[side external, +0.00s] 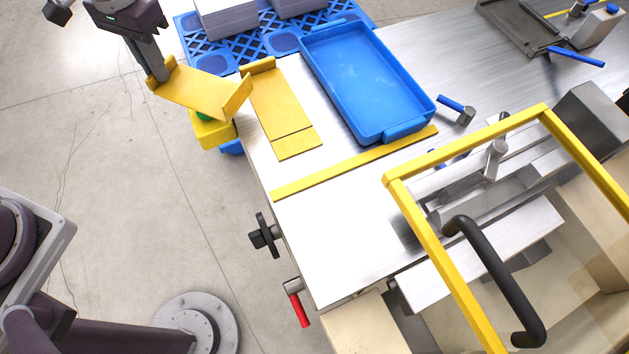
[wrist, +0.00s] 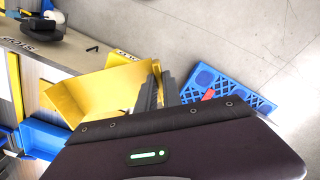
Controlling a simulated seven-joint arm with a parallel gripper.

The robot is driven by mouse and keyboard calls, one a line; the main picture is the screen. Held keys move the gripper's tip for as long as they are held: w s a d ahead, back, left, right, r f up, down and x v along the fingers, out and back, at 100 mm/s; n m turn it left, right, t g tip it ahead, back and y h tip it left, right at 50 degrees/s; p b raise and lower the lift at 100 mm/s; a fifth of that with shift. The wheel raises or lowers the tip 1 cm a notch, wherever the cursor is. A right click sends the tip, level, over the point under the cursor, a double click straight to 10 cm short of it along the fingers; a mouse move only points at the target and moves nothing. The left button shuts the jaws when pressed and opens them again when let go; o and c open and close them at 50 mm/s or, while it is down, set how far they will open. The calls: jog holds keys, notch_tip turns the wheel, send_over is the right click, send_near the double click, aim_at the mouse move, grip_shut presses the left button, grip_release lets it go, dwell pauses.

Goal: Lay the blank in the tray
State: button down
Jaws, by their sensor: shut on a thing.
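My gripper (side external: 158,74) is at the upper left in the side external view, off the table's left edge. It is shut on the edge of a yellow sheet piece with turned-up ends, the blank (side external: 200,94). The blank is in the air, left of the tray and apart from it. In the wrist view the blank (wrist: 98,92) lies left of my fingers (wrist: 159,88). The blue tray (side external: 418,86) lies empty on the table, with low walls and a handle lip at each end. A blue part at the wrist view's left may be the tray; I cannot tell.
A yellow plate with one upright end (side external: 280,105) lies between the blank and the tray. A yellow strip (side external: 340,168) lies before the tray. A blue pallet (side external: 195,45) bears sheet stacks behind. A yellow guard frame (side external: 430,240) surrounds the press at the right.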

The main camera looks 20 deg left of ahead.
jog(key=d, duration=0.3)
jog(key=d+r+m, duration=0.1)
jog(key=d, duration=0.1)
jog(key=d+m, duration=0.1)
jog(key=d, duration=0.2)
jog(key=shift+d+r, duration=0.15)
jog(key=shift+d, duration=0.2)
jog(key=s+d+r+m, duration=0.2)
jog(key=s+d+m, duration=0.1)
jog(key=d, duration=0.7)
jog(key=m, duration=0.3)
send_over(299, 200)
notch_tip(299, 200, down, 7)
jog(key=shift+f, duration=0.15)
jog(key=shift+f, duration=0.1)
jog(key=c, duration=1.8)
grip_release()
jog(key=o, duration=0.3)
